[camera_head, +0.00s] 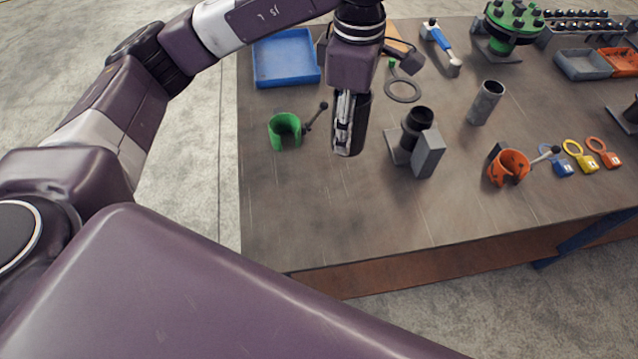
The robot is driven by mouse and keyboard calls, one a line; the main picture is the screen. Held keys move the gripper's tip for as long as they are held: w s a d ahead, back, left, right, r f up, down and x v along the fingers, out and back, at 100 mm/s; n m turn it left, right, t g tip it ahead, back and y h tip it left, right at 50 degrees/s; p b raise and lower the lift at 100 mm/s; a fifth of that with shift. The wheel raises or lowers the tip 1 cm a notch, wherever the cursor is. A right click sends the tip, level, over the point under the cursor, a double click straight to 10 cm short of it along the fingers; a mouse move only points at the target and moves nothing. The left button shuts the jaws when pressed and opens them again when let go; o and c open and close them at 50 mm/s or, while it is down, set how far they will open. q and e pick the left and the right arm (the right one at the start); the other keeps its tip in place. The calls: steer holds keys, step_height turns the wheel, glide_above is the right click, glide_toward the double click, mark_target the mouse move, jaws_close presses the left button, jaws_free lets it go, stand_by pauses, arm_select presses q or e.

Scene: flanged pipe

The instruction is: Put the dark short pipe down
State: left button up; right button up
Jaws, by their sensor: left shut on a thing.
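My left gripper (346,112) comes down from the top middle, pointing downward over the table. It is shut on the dark short pipe (362,118), which is upright and partly hidden behind the fingers. The pipe's lower end is over or on the table (330,215); I cannot tell whether it touches. My right gripper is not in view.
A green clamp (283,130) stands left of the pipe, a grey block fixture with a dark tube (428,153) right. Further right are a grey pipe (485,103) and an orange clamp (509,168). A blue tray (287,58) lies behind. The front table area is clear.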

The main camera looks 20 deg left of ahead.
arm_select(q)
steer(key=f+p, duration=0.1)
steer(key=f, duration=0.9)
steer(key=f+p, duration=0.1)
steer(key=f, duration=0.4)
steer(key=shift+d+p, duration=0.3)
steer(key=shift+w+f, duration=0.1)
steer(key=shift+f, duration=0.35)
step_height(320, 180, down, 4)
steer(key=shift+p, duration=0.55)
steer(key=shift+f+b, duration=0.2)
steer(key=shift+b, duration=0.1)
steer(key=o, duration=1.5)
steer(key=shift+r, duration=0.1)
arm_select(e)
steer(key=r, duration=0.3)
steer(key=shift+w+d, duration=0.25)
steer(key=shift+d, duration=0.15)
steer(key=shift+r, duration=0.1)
